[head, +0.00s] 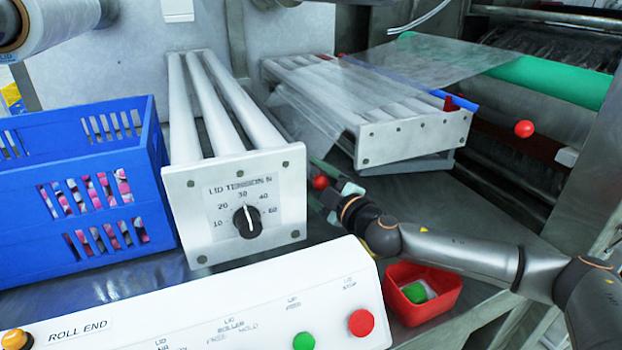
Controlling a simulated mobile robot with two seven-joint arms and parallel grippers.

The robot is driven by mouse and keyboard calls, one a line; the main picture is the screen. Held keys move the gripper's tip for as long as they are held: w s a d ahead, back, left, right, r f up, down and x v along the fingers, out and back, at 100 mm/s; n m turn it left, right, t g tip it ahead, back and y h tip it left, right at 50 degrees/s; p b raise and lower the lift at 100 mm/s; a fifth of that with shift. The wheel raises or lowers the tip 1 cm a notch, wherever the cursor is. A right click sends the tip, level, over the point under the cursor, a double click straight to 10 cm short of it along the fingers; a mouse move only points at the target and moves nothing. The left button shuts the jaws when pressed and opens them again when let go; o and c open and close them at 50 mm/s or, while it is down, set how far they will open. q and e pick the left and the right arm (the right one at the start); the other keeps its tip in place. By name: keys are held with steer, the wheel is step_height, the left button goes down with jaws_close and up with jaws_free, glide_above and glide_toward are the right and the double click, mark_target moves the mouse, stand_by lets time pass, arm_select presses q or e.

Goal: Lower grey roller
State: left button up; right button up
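My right gripper (325,187) reaches in from the right, low between the two roller frames. It is at a red ball knob (320,182), which shows against its fingertips. I cannot tell whether the fingers are closed on it. A second red ball knob (524,128) stands at the right, in front of the machine. Pale grey rollers (222,110) run back from the "LID TENSION" plate (235,205). More pale rollers (300,75) lie in the right frame, partly under clear film (415,62). My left gripper is out of view.
A green roller (555,80) lies behind the film's right end. A blue crate (85,185) stands at the left. A white control panel (200,310) with buttons fills the front. A red bin (425,295) sits under my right arm.

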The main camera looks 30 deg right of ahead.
steer(key=s, duration=0.4)
steer(key=s+d+b, duration=0.1)
steer(key=s, duration=0.1)
steer(key=shift+s, duration=0.7)
